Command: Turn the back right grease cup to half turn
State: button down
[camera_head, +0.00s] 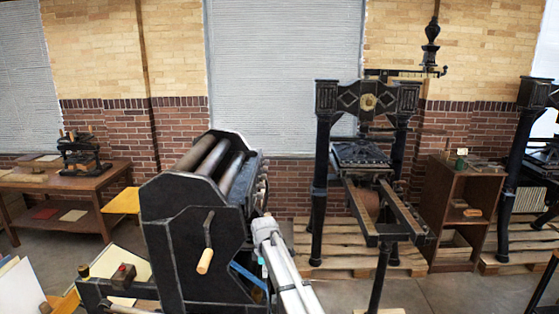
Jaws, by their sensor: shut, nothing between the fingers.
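A black roller press (190,235) stands at the centre left, with metal rollers (212,157) across its top and a crank with a wooden handle (205,262) on its near side. Several small knob-like shapes (262,185) line its right edge. They are too small to tell which one is the back right grease cup, or how far it is turned. My pale arm (285,265) rises from the bottom edge along the right side of the press. I cannot make out my gripper; it is hidden or out of sight beyond the arm.
A black iron hand press (321,190) stands on a wooden pallet (315,248) to the right. Beyond it is a wooden cabinet (432,215). A wooden table (70,180) with a small press (80,150) stands at the left. Papers (20,290) lie at the lower left.

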jog(key=shift+f+b, duration=3.35)
jog(key=shift+f, duration=0.1)
jog(key=shift+s+a, duration=0.1)
jog(key=shift+a, duration=0.15)
jog(key=shift+s+d, duration=0.1)
jog(key=shift+s, duration=0.65)
jog(key=shift+s, duration=0.45)
jog(key=shift+s+d, duration=0.15)
jog(key=shift+s, duration=0.05)
jog(key=shift+d+r, duration=0.1)
notch_tip(320, 180, up, 6)
jog(key=p, duration=0.6)
dwell(0.4)
